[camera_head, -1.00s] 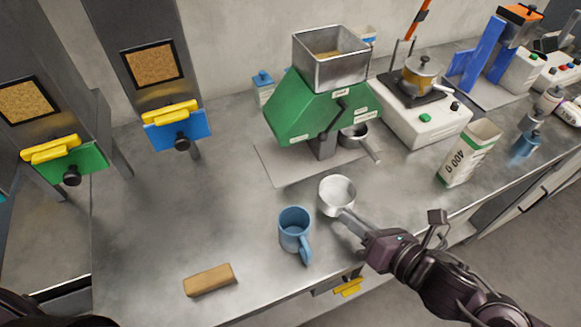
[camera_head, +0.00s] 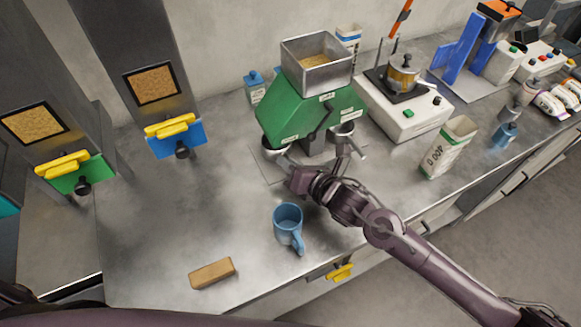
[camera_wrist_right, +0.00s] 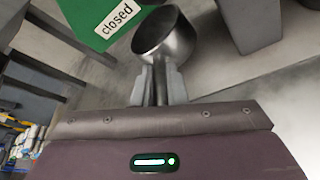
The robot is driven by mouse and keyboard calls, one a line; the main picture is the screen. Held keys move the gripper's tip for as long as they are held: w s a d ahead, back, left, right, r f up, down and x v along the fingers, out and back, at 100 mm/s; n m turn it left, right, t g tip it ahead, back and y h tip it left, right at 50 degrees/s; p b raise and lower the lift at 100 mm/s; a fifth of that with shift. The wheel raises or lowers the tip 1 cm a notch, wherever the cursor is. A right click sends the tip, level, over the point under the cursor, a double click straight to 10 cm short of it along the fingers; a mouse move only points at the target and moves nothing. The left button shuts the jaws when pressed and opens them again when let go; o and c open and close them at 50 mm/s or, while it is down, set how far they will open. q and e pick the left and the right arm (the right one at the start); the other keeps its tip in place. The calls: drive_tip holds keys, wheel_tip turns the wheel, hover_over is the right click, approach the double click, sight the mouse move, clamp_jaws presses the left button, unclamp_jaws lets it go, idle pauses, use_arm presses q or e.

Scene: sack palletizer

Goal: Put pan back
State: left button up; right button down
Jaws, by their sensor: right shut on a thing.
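My right gripper (camera_head: 296,176) is shut on the handle of a small metal pan (camera_head: 274,145), in front of the green machine (camera_head: 290,112). In the right wrist view the pan (camera_wrist_right: 168,36) is ahead of the fingers (camera_wrist_right: 160,84), its handle between them, close to the green panel marked "closed" (camera_wrist_right: 113,18). A second small metal pan (camera_head: 341,130) is at the machine's right side, partly hidden behind my arm. I cannot tell whether the held pan touches the machine. My left gripper is not in view.
A blue mug (camera_head: 288,219) stands just in front of my right gripper, and a wooden block (camera_head: 212,273) lies front left. A white carton (camera_head: 449,147) and a white burner unit (camera_head: 407,110) stand to the right. The left middle of the counter is clear.

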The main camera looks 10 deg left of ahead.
wheel_tip(320, 180, down, 2)
drive_tip(key=shift+s+f+p, duration=0.1)
drive_tip(key=shift+f+p, duration=0.15)
drive_tip(key=shift+p, duration=0.05)
drive_tip(key=shift+f, duration=0.2)
drive_tip(key=shift+f, duration=0.1)
drive_tip(key=c, duration=1.9)
unclamp_jaws()
drive_tip(key=shift+d+f, duration=0.1)
drive_tip(key=o, duration=0.4)
drive_tip(key=shift+o, duration=0.2)
